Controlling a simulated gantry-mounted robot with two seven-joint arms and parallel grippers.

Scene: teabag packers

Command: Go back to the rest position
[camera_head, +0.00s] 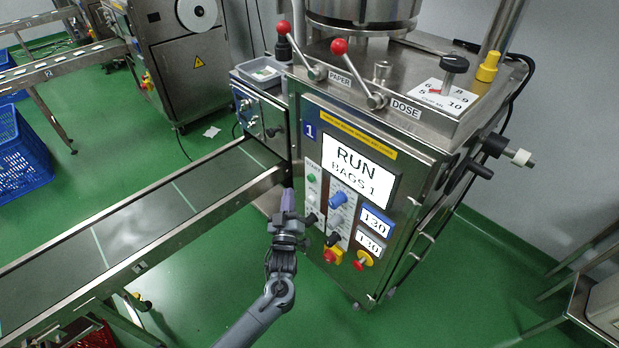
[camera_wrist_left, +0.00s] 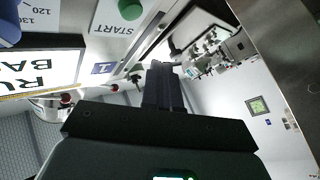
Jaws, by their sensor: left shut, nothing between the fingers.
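My left gripper (camera_head: 287,200) is in front of the packing machine (camera_head: 408,225), beside the left edge of its control panel. Its fingers are shut with nothing between them. In the left wrist view the closed dark fingers (camera_wrist_left: 163,85) point away from the camera. The green START button (camera_wrist_left: 130,8) is above and to the left of them there, apart from them; the same green button (camera_head: 312,178) shows near the gripper in the head view. The screen (camera_head: 355,172) reads RUN, BAGS 1. My right gripper is not in view.
A conveyor (camera_head: 150,215) runs left from the machine, close beside my left gripper. Two red-knobbed levers stand on top. Green floor (camera_head: 480,270) is open at right. A blue crate (camera_head: 22,160) stands far left.

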